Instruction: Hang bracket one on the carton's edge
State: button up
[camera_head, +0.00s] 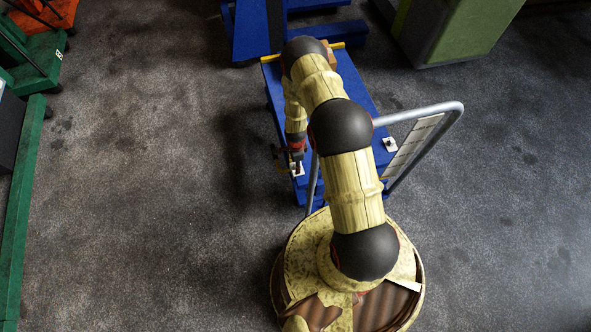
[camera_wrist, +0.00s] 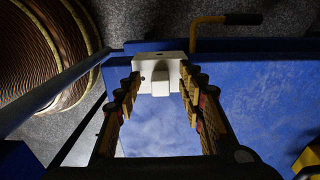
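A white bracket (camera_wrist: 159,66) with a small block on its face lies at the blue edge in the wrist view, just beyond my fingertips. In the head view a white piece (camera_head: 299,170) shows on the blue trolley bed beneath my gripper (camera_head: 297,160). In the wrist view my gripper (camera_wrist: 159,82) has its fingers wide apart, one at each side of the bracket; I cannot tell whether they touch it. A second white piece (camera_head: 390,143) lies on the bed's right side. A small brown box-like thing (camera_head: 331,57), perhaps the carton, is mostly hidden behind my arm.
The blue trolley bed (camera_head: 352,82) has a grey tubular handle (camera_head: 425,111) with a pale slatted panel. A yellow rod with a dark grip (camera_wrist: 228,19) lies near the bracket. A green-topped cabinet (camera_head: 468,30) stands at upper right. Open floor lies left and right.

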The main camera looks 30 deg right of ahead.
jog(key=shift+f, duration=0.55)
jog(key=shift+c, duration=0.7)
jog(key=c, duration=0.7)
grip_shut()
